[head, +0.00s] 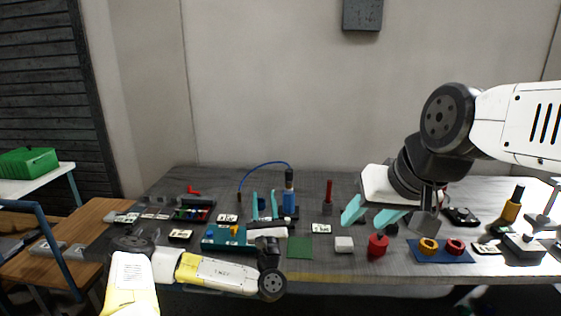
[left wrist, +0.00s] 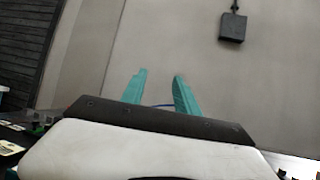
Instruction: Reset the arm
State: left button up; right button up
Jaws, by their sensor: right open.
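My left arm reaches in low over the table's front edge in the head view. Its gripper (head: 264,205) points up, with its two teal fingers apart and nothing between them. In the left wrist view the same gripper (left wrist: 160,88) shows its fingers apart against the bare wall. My right arm comes in from the right, and its gripper (head: 372,213) hangs above the table's right half. Its teal fingers are apart with nothing seen between them, above and left of a red cylinder (head: 378,246).
The grey table (head: 330,274) holds many small items. A blue mat (head: 440,257) bears a yellow ring (head: 428,247) and a red ring (head: 455,246). A white block (head: 344,244) and a green mat (head: 300,247) lie near the front. A yellow bottle (head: 512,207) stands at right.

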pick_arm(q)
jog(key=s+d+r+m+g+h, duration=0.5)
jog(key=d+r+m+h, duration=0.15)
jog(key=m+h, duration=0.6)
jog(key=s+d+r+m+g+h, duration=0.6)
jog(key=m+h, duration=0.4)
jog(key=h, duration=0.6)
jog(key=s+d+f+m+g+y, duration=0.1)
jog(key=s+d+m+g+y, duration=0.2)
jog(key=s+m+g, duration=0.6)
jog(key=s+d+f+m+g+y, duration=0.2)
jog(key=s+d+m+g+y, duration=0.35)
jog(key=g, duration=0.55)
jog(key=s+a+f+m+t+y, duration=0.3)
jog(key=a+f+y, duration=0.1)
jog(key=a+y, duration=0.5)
jog(key=a+r+t+y, duration=0.2)
jog(key=a+r+t, duration=0.2)
jog(key=a, duration=0.6)
jog(key=s+a+r+n+t+y, duration=0.1)
jog(key=a+r+t+y, duration=0.2)
jog(key=a, duration=0.7)
notch_tip(320, 180, up, 2)
jog(key=t, duration=0.3)
jog(key=shift+r, duration=0.15)
